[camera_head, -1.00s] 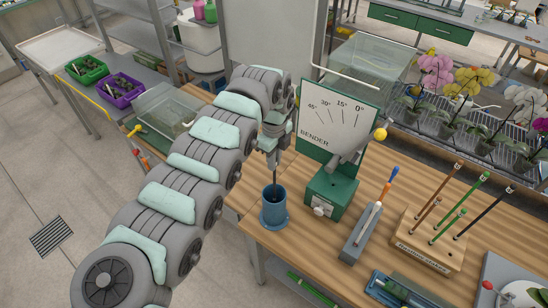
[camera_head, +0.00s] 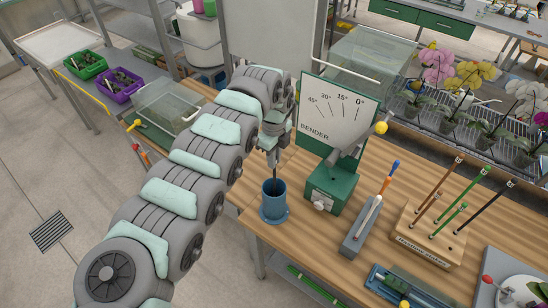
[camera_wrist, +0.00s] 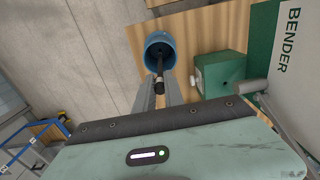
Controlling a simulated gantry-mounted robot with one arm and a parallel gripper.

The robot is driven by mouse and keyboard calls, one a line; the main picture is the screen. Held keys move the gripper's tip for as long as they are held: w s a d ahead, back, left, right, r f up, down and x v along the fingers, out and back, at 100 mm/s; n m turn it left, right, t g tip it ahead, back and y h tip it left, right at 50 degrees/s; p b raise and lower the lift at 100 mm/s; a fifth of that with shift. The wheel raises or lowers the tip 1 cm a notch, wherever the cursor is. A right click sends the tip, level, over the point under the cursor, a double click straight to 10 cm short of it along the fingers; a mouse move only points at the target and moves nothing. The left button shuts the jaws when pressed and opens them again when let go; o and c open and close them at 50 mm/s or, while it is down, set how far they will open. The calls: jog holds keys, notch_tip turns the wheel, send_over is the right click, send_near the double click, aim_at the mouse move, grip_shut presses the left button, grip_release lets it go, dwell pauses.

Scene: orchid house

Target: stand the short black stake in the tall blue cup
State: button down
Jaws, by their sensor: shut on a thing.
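The tall blue cup (camera_head: 274,209) stands upright at the near left edge of the wooden bench. In the wrist view the cup (camera_wrist: 149,56) lies just beyond the fingertips. My gripper (camera_head: 272,165) is above the cup and shut on the short black stake (camera_wrist: 158,76). The stake hangs roughly upright, and its lower part reaches into the cup's mouth. The fingertips stay above the rim. The cup hides the stake's lower end, so I cannot tell whether it touches the bottom.
The green bender (camera_head: 331,188) with its dial board stands close right of the cup. Beyond it are a grey holder (camera_head: 359,238) with an orange-and-blue stick and a wooden rack (camera_head: 427,243) of several stakes. The bench edge is just left of the cup.

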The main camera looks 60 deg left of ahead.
jog(key=shift+f, duration=0.95)
jog(key=c, duration=0.8)
grip_release()
jog(key=shift+o, duration=0.6)
jog(key=o, duration=0.4)
jog(key=shift+o, duration=0.2)
notch_tip(320, 180, up, 11)
jog(key=shift+f+b, duration=0.1)
jog(key=shift+b, duration=1)
